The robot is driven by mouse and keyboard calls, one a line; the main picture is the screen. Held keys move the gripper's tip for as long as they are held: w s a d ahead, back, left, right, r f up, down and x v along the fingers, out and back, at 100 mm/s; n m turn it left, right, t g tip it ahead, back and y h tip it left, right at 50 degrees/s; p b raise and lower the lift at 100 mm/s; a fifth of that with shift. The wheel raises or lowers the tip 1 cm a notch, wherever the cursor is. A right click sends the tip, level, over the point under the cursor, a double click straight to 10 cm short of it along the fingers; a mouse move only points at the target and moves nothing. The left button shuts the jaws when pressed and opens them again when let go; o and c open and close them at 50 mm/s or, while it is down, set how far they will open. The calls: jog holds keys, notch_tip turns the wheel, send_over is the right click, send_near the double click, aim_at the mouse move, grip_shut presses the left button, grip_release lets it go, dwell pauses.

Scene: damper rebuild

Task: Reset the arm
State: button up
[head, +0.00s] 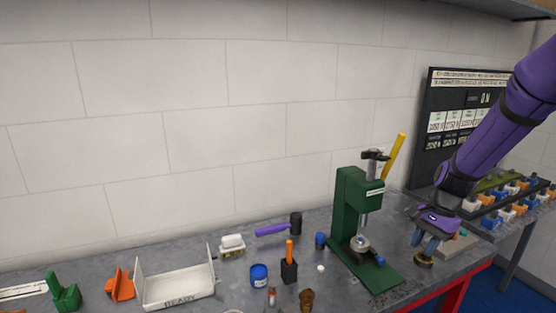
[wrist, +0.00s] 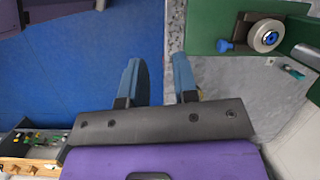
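My gripper (head: 424,238) is at the right end of the bench in the head view, pointing down, just right of the green press (head: 350,215). Its two blue fingers stand apart in the wrist view (wrist: 158,78), with blue floor and the bench edge showing between them. I see nothing held between them. A brass-coloured round piece (head: 424,259) shows right below the fingertips in the head view; whether they touch it I cannot tell. My purple arm reaches in from the upper right.
A dark board (head: 465,115) and a rack of blue, white and orange parts (head: 515,205) are at the right.

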jog(key=s+a+r+n+t+h, duration=0.1)
jog(key=s+a+r+n+t, duration=0.2)
jog(key=s+r, duration=0.7)
jog(key=s+a+r+n+t+h, duration=0.1)
jog(key=s+a+r+n+h, duration=0.15)
jog(key=s+r+n, duration=0.6)
jog(key=s+r+t, duration=0.2)
jog(key=s+r, duration=0.3)
jog(key=s, duration=0.2)
jog(key=shift+s+a, duration=0.25)
jog(key=shift+a, duration=0.05)
dwell(0.3)
